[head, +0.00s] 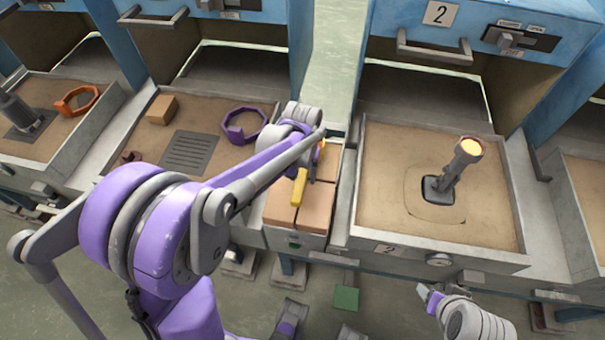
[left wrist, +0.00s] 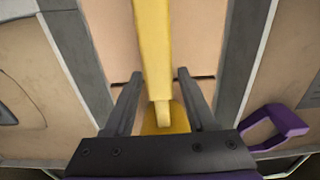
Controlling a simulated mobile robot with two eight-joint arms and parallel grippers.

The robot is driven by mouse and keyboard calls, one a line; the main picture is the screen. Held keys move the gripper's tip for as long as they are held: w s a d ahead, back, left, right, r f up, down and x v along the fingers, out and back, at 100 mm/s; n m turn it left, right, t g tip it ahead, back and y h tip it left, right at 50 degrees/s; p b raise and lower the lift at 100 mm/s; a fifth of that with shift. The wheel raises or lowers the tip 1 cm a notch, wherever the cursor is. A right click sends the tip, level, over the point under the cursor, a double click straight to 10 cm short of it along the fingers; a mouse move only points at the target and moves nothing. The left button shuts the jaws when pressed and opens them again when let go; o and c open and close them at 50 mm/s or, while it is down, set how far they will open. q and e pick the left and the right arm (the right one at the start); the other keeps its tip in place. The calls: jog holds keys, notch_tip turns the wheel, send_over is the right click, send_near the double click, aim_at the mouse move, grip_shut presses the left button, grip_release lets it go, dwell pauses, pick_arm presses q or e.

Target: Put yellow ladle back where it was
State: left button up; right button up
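The yellow ladle (head: 299,187) is at the narrow bench with tan blocks, between two sand-filled stations. In the left wrist view the ladle (left wrist: 152,50) runs down between my fingers, with its rounded yellow end low in the picture. My left gripper (head: 314,168) is at the ladle, partly hidden by my arm in the head view. In the left wrist view its fingers (left wrist: 160,78) are apart, one on each side of the ladle, with gaps showing. My right gripper (head: 431,295) is low at the right, away from the ladle; its opening is unclear.
Tan blocks (head: 284,213) fill the narrow bench. Station 2's sand bed (head: 385,205) on the right holds a grey stand with a glowing top (head: 468,150). The left bed holds a purple ring (head: 245,125), a grate (head: 189,152) and an orange block (head: 162,109).

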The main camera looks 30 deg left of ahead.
pick_arm(q)
jog(key=shift+o, duration=0.2)
jog(key=shift+r, duration=0.1)
jog(key=shift+r, duration=0.25)
notch_tip(320, 180, up, 11)
jog(key=shift+f+p, duration=0.15)
jog(key=shift+p, duration=0.7)
jog(key=s+d+f+m+t, duration=0.1)
jog(key=s+d+f+t, duration=0.1)
jog(key=s, duration=0.6)
jog(key=s+d+f+m+t, duration=0.1)
jog(key=s+f+t, duration=0.1)
jog(key=s, duration=0.7)
jog(key=shift+d+f+m+t, duration=0.3)
jog(key=shift+d+m+t, duration=0.1)
jog(key=shift+t, duration=0.1)
jog(key=shift+w+r, duration=0.1)
jog(key=shift+r, duration=0.05)
